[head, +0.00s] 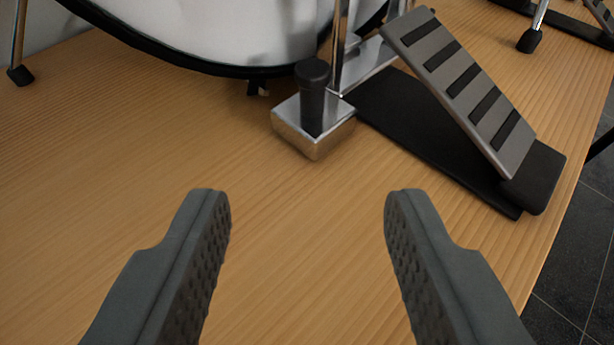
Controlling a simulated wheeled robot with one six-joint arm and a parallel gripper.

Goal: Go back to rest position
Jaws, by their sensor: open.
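My gripper (308,205) shows at the bottom of the head view, with its two grey fingers wide apart. It is open and nothing is between the fingers. Bare wooden floor shows in the gap. Ahead of the fingertips stands a shiny metal block (292,134) with a black cylindrical knob (313,85) upright on it. The fingers appear apart from the block.
A pedal (462,85) with black strips slopes over a black base plate (425,135) at right. A white drum (240,30) with a black rim stands behind. The wooden platform (120,150) is clear at left; its right edge drops to dark tiles (580,240).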

